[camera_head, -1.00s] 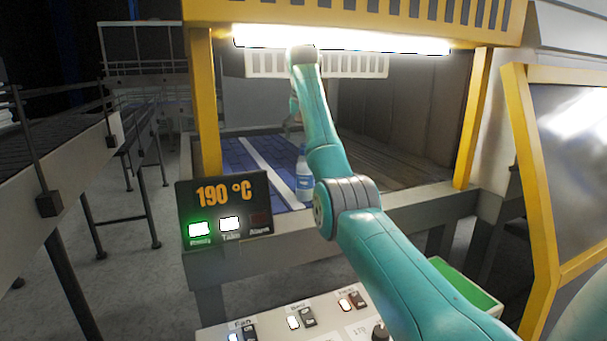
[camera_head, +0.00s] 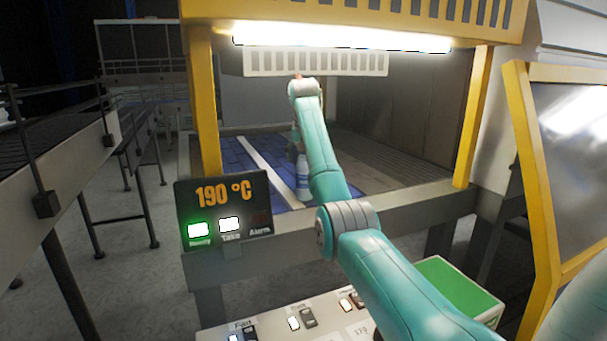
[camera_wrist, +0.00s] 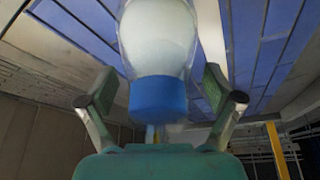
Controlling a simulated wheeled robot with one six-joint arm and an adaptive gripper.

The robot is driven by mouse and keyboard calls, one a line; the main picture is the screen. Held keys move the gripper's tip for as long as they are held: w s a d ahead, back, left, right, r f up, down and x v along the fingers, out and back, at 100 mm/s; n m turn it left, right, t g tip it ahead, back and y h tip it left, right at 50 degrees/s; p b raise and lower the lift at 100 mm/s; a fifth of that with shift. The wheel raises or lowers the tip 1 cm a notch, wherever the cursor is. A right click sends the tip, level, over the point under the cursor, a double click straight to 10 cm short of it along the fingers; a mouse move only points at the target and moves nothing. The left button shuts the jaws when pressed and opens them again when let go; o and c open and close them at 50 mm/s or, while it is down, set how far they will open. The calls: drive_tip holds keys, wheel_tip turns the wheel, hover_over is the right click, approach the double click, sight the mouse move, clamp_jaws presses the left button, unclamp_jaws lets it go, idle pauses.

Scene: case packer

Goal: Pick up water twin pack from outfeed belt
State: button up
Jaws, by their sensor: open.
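The water pack shows in the head view as a clear bottle with a blue label (camera_head: 303,178), upright on the blue outfeed belt (camera_head: 231,158), partly hidden by my arm. In the wrist view a pale bottle with a blue cap (camera_wrist: 158,97) fills the middle, close to the camera. I cannot make out a second bottle. My gripper (camera_wrist: 158,84) is open, with one finger on each side of the cap and gaps between. In the head view the gripper is mostly hidden behind my forearm.
A yellow guard frame (camera_head: 204,105) and a lit lamp (camera_head: 340,40) surround the opening. A 190 °C display (camera_head: 224,208) stands at the front left, above a button panel (camera_head: 290,318). A brown wall (camera_head: 405,105) closes the right side.

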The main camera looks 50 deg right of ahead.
drive_tip(key=c, duration=1.7)
clamp_jaws()
drive_tip(key=shift+r, duration=0.2)
